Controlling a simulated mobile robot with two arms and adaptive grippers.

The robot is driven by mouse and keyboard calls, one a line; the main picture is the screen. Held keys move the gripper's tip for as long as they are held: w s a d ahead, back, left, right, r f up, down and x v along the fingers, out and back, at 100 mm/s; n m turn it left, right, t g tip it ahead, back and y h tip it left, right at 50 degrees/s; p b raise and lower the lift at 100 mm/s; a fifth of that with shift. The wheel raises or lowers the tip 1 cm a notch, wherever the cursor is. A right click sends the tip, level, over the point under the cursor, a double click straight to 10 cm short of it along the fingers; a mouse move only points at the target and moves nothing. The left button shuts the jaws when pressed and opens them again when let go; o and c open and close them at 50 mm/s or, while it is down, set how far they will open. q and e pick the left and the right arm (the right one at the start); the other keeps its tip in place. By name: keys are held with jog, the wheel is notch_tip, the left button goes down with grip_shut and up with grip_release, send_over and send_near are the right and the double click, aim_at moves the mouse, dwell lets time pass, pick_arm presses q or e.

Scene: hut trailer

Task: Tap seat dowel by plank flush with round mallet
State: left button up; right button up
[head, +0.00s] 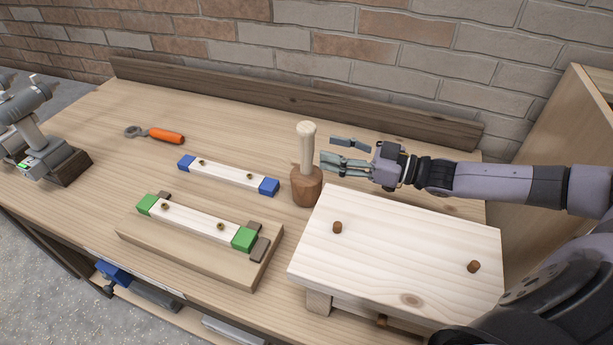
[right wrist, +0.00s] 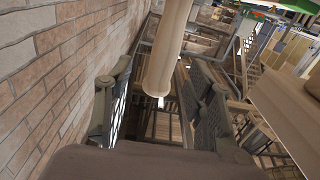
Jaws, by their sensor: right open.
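The round mallet stands on its brown head (head: 306,187) with its pale handle (head: 307,145) upright. The pale wooden seat (head: 400,245) lies to its right. Two brown dowels stick up from the seat, one near its left side (head: 337,227) and one near its right side (head: 473,266). My right gripper (head: 333,150) is open and empty just right of the handle, at handle height. In the right wrist view the handle (right wrist: 165,50) hangs from the top, between the lines of the two fingers (right wrist: 155,95); contact does not show. My left gripper is not clearly seen.
A dark plank (head: 290,105) lies along the brick wall. A white strip with blue ends (head: 228,176) and one with green ends (head: 195,222), on a board (head: 135,236), lie to the left. An orange-handled tool (head: 165,135) and a grey machine (head: 50,150) are further left.

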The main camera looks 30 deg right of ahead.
aim_at(306, 146)
jog(key=p+x, duration=0.2)
jog(key=x, duration=0.4)
jog(key=shift+a+r, duration=0.1)
jog(key=shift+a, duration=0.2)
jog(key=shift+w+a, duration=0.15)
jog(key=shift+a, duration=0.05)
jog(key=shift+c, duration=0.2)
jog(key=shift+c, duration=0.8)
grip_shut()
